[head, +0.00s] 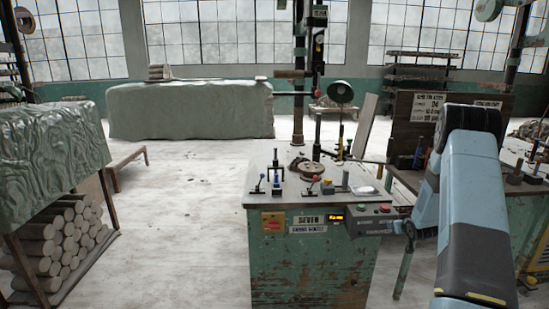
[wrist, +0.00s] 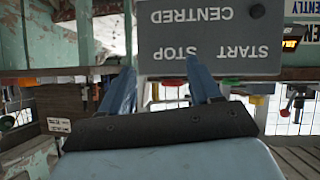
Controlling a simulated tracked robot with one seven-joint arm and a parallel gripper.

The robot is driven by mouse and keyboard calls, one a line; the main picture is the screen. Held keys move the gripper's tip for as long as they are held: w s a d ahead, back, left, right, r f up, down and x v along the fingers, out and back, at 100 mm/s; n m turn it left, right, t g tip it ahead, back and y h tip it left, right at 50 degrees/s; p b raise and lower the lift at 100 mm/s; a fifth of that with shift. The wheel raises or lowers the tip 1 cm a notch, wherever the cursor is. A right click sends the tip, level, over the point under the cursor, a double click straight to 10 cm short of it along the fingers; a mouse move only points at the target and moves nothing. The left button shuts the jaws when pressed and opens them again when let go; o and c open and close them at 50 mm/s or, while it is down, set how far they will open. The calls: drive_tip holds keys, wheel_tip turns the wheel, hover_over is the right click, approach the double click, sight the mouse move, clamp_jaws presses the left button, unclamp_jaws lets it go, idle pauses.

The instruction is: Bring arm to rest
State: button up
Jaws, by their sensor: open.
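My blue arm comes in from the right in the head view and bends down beside the machine bench. My gripper (head: 409,230) is at the right end of the grey control box (head: 372,226), partly hidden by the arm. In the wrist view my gripper (wrist: 161,68) is open, with its two blue fingers apart and nothing seen between them. The control box (wrist: 208,40) appears upside down just past the fingertips, lettered START, STOP and CENTRED. I cannot tell whether a finger touches it.
A worn green bench (head: 300,262) marked SEVEN carries small levers and a round plate (head: 312,170). A second bench with signs stands at the right, close behind my arm. A clay-covered rack (head: 50,150) with stacked rolls is at left. The pale floor (head: 185,220) between is open.

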drive_tip(key=s+a+r+g, duration=0.1)
drive_tip(key=s+a+r, duration=0.15)
drive_tip(key=r, duration=0.65)
drive_tip(key=s+a+r, duration=0.1)
drive_tip(key=a+r, duration=0.3)
drive_tip(key=r, duration=0.4)
drive_tip(key=s+a+r+m+g+h, duration=0.1)
drive_tip(key=s+a+r, duration=0.3)
drive_tip(key=s+r, duration=0.25)
drive_tip(key=s+a+r+g, duration=0.1)
drive_tip(key=s+a+r, duration=0.35)
drive_tip(key=r, duration=0.35)
drive_tip(key=s+a+r+g, duration=0.1)
drive_tip(key=s+a, duration=0.3)
drive_tip(key=s, duration=0.8)
drive_tip(key=s+a+r+g+y, duration=0.1)
drive_tip(key=s+a+r, duration=0.3)
drive_tip(key=s, duration=0.8)
drive_tip(key=s+a+r+g+y, duration=0.1)
drive_tip(key=s+a, duration=0.4)
drive_tip(key=s, duration=0.7)
drive_tip(key=shift+a+r, duration=0.3)
drive_tip(key=shift+r, duration=0.5)
